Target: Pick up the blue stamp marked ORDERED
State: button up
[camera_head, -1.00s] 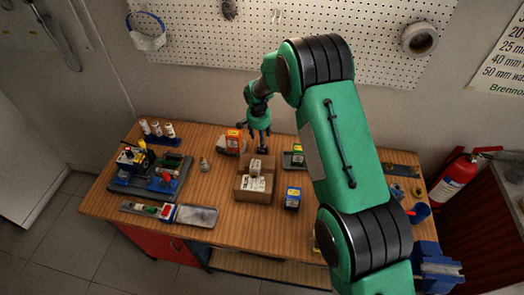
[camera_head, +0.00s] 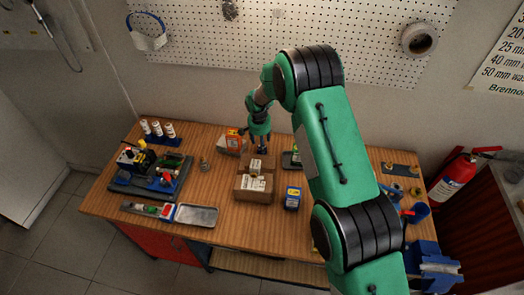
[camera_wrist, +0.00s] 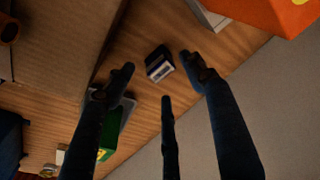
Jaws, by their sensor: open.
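A small dark block with a pale, lilac-edged label (camera_wrist: 159,66) lies on the wooden bench top in the wrist view. It looks like the stamp, but the word on it is too small to read. My gripper (camera_wrist: 160,78) is open, with three dark fingers spread around the block's position and nothing held. In the head view my gripper (camera_head: 262,149) points down just behind the cardboard box, low over the bench. The small block cannot be made out in the head view, where the gripper and box cover that spot.
The cardboard box (camera_head: 253,196) with small white cartons on it stands close in front. An orange box (camera_head: 234,139) is to the left, a grey tray with a green box (camera_head: 296,150) to the right. A blue-yellow box (camera_head: 292,198) stands nearer. Bare bench (camera_head: 212,185) lies left.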

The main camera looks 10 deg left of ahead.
jog(key=shift+w+f+p, duration=0.2)
jog(key=shift+f+p, duration=0.05)
jog(key=shift+f, duration=0.95)
jog(key=shift+w+f+p, duration=0.2)
jog(key=shift+f, duration=0.95)
grip_shut()
